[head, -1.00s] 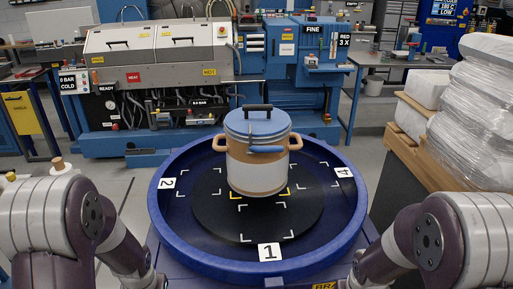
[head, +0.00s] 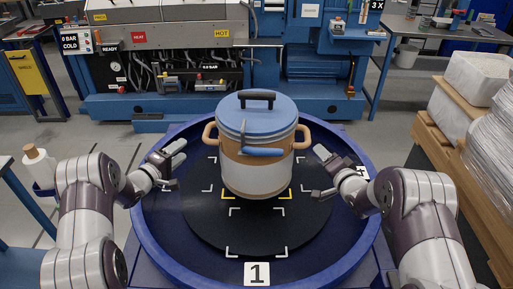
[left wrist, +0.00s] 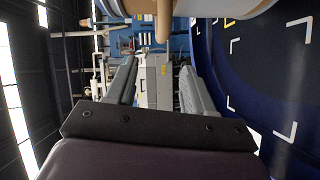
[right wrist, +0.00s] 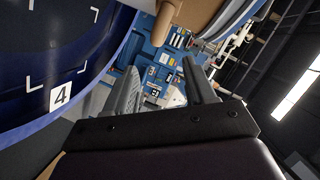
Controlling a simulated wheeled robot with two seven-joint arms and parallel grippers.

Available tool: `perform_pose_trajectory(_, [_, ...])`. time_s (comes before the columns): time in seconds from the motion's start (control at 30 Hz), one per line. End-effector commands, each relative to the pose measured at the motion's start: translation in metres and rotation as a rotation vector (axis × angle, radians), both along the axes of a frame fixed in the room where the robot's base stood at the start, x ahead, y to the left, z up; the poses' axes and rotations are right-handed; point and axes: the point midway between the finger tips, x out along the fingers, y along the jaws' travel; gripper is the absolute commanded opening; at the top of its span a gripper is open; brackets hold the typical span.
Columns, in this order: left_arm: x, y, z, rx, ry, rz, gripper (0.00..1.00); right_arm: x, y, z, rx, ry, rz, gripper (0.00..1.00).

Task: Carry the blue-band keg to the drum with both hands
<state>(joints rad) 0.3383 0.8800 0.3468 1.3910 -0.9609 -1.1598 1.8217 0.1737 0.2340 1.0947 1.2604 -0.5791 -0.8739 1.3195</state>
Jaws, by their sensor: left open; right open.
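The keg (head: 257,172) stands upright near the middle of a black disc in a wide blue round basin (head: 147,232). It has a blue lid with a black top handle, a blue upper band, a white and tan body, and a tan side handle on each side. My left gripper (head: 175,167) is open and empty, left of the keg and apart from its left handle. My right gripper (head: 320,174) is open and empty, right of the keg and apart from its right handle. The left handle (left wrist: 163,20) and right handle (right wrist: 164,22) show ahead of the jaws in the wrist views.
White corner marks and a yellow one lie on the disc. Number plate 1 (head: 257,273) is on the basin's front. A blue machine (head: 160,75) stands behind, and wrapped stacks on pallets (head: 478,80) stand at the right. A small bottle (head: 38,165) stands at the left.

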Motion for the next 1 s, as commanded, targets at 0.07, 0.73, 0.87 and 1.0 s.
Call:
perform_pose_trajectory(0.07, [0.000,0.000,0.000,0.000,0.001,0.000,0.53,0.000,0.000,0.000,0.000,0.001,-0.001,0.55])
perform_pose_trajectory(0.73, [0.076,-0.044,-0.008,0.005,-0.001,0.000,0.53,0.082,0.022,-0.020,-0.005,0.002,0.000,0.55])
perform_pose_trajectory(0.87, [0.094,-0.053,-0.009,0.004,0.000,0.001,0.53,0.101,0.028,-0.024,-0.004,0.001,0.001,0.55])
perform_pose_trajectory(1.0, [0.106,-0.059,-0.010,0.006,0.000,0.001,0.53,0.114,0.031,-0.026,-0.004,0.002,-0.001,0.55])
